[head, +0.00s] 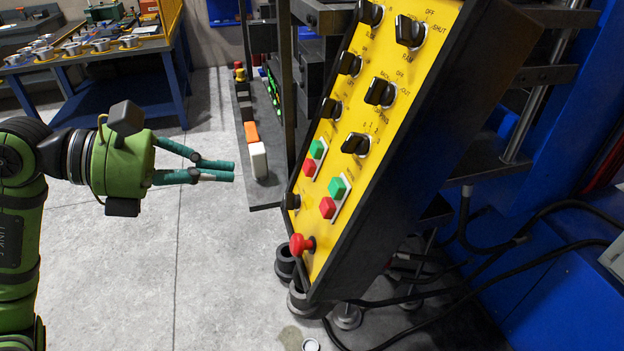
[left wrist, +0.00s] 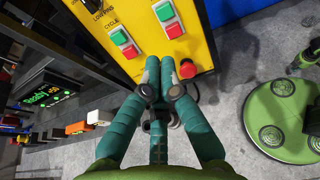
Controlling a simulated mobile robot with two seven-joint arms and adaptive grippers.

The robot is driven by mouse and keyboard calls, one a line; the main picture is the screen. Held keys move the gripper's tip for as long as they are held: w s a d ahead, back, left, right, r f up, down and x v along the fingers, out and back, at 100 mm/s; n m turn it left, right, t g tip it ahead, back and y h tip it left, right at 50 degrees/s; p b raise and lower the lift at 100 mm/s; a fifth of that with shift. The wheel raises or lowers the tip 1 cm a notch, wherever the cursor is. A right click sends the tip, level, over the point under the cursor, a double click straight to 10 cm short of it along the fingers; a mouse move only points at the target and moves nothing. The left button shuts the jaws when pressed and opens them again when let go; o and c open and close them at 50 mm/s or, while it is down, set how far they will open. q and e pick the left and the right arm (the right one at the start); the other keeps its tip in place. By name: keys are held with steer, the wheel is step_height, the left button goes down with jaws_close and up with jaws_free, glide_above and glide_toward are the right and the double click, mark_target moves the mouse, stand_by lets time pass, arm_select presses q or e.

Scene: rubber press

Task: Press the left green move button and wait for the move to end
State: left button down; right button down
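The left green move button (head: 317,149) is on the slanted yellow control panel (head: 312,222), above a red button (head: 309,167). It also shows in the left wrist view (left wrist: 119,36), upper left of the fingertips. A second green button (head: 338,188) with its own red button (head: 328,207) sits to its right. My left gripper (head: 234,172) is left of the panel, apart from the buttons in the head view. Its teal fingers lie close together and are empty; they also show in the left wrist view (left wrist: 160,62). My right gripper is in neither view.
A red mushroom button (head: 302,244) sticks out near the panel's lower edge. Black selector knobs (head: 355,143) are higher up. Orange and white blocks (head: 258,160) are on a dark ledge behind the left gripper. The floor below the gripper is clear.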

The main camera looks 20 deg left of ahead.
mark_target(330, 184)
arm_select(q)
steer(key=p+x, duration=0.6)
steer(key=x, duration=0.7)
steer(key=shift+r, duration=0.2)
steer(key=shift+w+d+f, duration=0.25)
steer(key=shift+d+f, duration=0.05)
steer(key=shift+d, duration=0.05)
